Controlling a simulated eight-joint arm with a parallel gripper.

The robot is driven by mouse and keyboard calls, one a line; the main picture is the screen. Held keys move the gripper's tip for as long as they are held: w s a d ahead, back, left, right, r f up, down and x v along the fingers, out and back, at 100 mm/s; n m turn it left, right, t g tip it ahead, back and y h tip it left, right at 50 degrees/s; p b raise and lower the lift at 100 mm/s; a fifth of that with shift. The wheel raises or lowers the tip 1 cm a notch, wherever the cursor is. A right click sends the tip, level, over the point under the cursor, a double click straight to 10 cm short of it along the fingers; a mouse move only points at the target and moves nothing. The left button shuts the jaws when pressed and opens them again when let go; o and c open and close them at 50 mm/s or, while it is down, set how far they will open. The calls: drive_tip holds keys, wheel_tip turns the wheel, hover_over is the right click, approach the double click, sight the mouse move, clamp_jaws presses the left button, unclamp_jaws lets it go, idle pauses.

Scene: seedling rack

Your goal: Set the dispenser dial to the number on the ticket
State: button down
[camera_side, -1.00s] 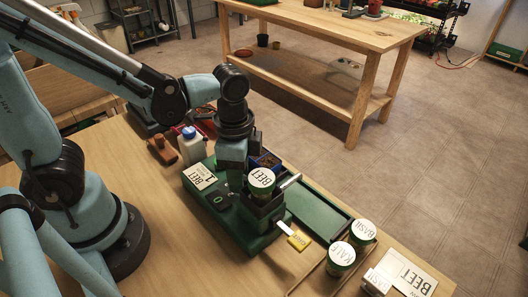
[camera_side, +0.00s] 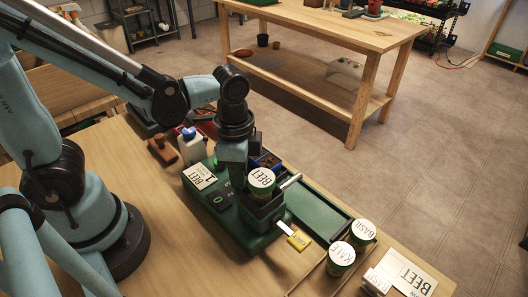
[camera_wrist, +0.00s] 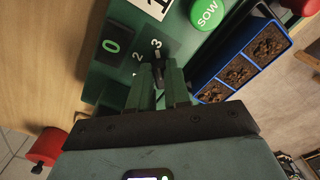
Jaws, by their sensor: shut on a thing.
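The green dispenser (camera_side: 255,243) stands on the table. A white ticket (camera_side: 200,176) reading BEET and 1 lies on its left end; part of it shows at the top of the wrist view (camera_wrist: 158,5). My gripper (camera_wrist: 159,78) points down at the dispenser, its fingers shut on the small black dial knob (camera_wrist: 157,55). The numerals 2 and 3 show just beyond the fingers; the knob's tip seems close to the 3, but its exact setting is hard to tell. Other numerals are hidden. A small display (camera_wrist: 112,46) shows a green 0.
A green SOW button (camera_wrist: 208,13) is beside the dial. A blue tray (camera_wrist: 240,58) holds dark soil cells. A BEET canister (camera_side: 261,180) sits in the dispenser, close to my gripper. KALE (camera_side: 341,254) and BASIL (camera_side: 363,231) canisters stand at the right.

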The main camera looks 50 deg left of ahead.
drive_tip(key=n, duration=0.5)
drive_tip(key=shift+d, duration=0.15)
drive_tip(key=n, duration=0.4)
drive_tip(key=shift+s+d+n, duration=0.1)
drive_tip(key=shift+d+n, duration=0.05)
drive_tip(key=shift+n, duration=0.25)
drive_tip(key=n, duration=0.5)
drive_tip(key=shift+d, duration=0.15)
drive_tip(key=shift+n, duration=2.4)
drive_tip(key=c, duration=1.1)
unclamp_jaws()
